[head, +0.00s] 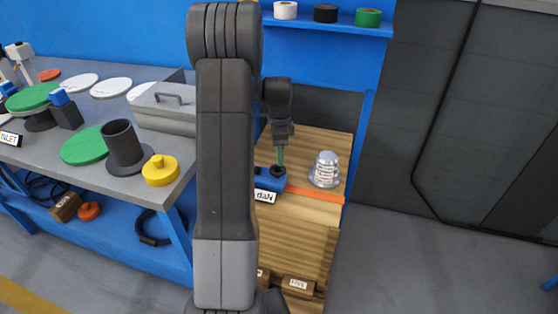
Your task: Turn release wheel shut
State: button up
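A blue box (270,184) with a white label stands on the wooden bench top. A small black round part (279,171) sits on top of it; it may be the release wheel, but it is too small to tell. My gripper (282,146) points down above this black part. A thin teal-green piece (281,157) shows between my gripper and the black part; I cannot tell whether it is held or is part of the gripper. The finger opening is too small to make out. A silver flanged shell (326,169) with printed text stands upright to the right, apart from my gripper.
An orange strip (318,193) crosses the bench in front of the shell. My arm hides the bench's left side. A grey table (117,180) at left holds discs, a black flanged tube (123,144) and a yellow knobbed part (160,169). A blue shelf (340,27) with rolls is behind.

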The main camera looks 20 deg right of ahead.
aim_at(279, 169)
notch_tip(279, 169, up, 7)
jog(key=shift+f, duration=0.15)
dwell(0.4)
notch_tip(279, 169, down, 14)
jog(key=shift+r, duration=0.1)
dwell(0.4)
